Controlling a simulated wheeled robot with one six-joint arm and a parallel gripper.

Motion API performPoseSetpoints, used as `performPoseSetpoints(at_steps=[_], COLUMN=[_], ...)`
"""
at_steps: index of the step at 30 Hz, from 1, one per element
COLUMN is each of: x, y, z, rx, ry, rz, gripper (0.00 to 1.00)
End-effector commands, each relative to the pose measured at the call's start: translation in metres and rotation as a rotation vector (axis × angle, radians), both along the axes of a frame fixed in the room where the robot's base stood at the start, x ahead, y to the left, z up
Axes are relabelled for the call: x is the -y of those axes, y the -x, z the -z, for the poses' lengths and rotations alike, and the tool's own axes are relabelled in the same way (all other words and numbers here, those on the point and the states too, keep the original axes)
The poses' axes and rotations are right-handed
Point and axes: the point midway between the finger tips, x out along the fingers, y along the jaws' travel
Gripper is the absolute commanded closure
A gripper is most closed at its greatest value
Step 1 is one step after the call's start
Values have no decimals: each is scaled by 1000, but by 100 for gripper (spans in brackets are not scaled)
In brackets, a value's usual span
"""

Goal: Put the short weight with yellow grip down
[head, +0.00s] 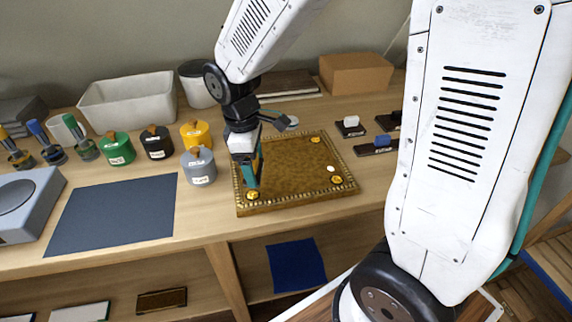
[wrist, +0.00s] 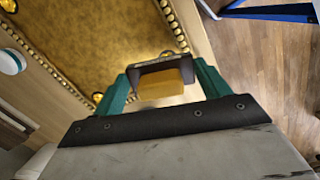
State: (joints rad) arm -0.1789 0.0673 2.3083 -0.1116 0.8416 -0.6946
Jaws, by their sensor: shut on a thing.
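My gripper (head: 254,182) is over the left front part of the gilt tray (head: 292,200), pointing down. In the wrist view its teal fingers (wrist: 160,82) are shut on the yellow grip of the weight (wrist: 160,90). A dark grey part of the weight shows just beyond the grip, and the tray's beaded rim (wrist: 175,22) lies past it. In the head view the held weight is mostly hidden by the fingers. I cannot tell whether its underside touches the tray.
Gold corner knobs (head: 337,180) and a small white oval (head: 331,168) are on the tray. Labelled canisters (head: 199,166) stand close to its left. A dark blue mat (head: 115,213) lies farther left, bare. Small dark blocks (head: 376,146) sit to the right. The console's front edge is near.

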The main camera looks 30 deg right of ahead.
Motion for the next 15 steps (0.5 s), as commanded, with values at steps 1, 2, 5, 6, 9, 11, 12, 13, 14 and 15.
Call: performPoseSetpoints(at_steps=[1, 2, 5, 6, 9, 11, 12, 13, 14, 15], x=[-1, -2, -2, -1, 0, 2, 4, 5, 6, 8], y=[18, 27, 45, 47, 38, 25, 15, 6, -2, -13], z=[2, 4, 8, 9, 12, 14, 15, 16, 16, 18], rx=[-1, -4, -9, -11, -13, -14, -14, -14, -15, -15], ry=[2, 4, 5, 5, 7, 6, 6, 7, 6, 6], rz=[-90, -140, -253, -279, -307, -308, -307, -306, -305, -306], gripper=[52, 52, 52, 52, 52, 52, 52, 52, 52, 52])
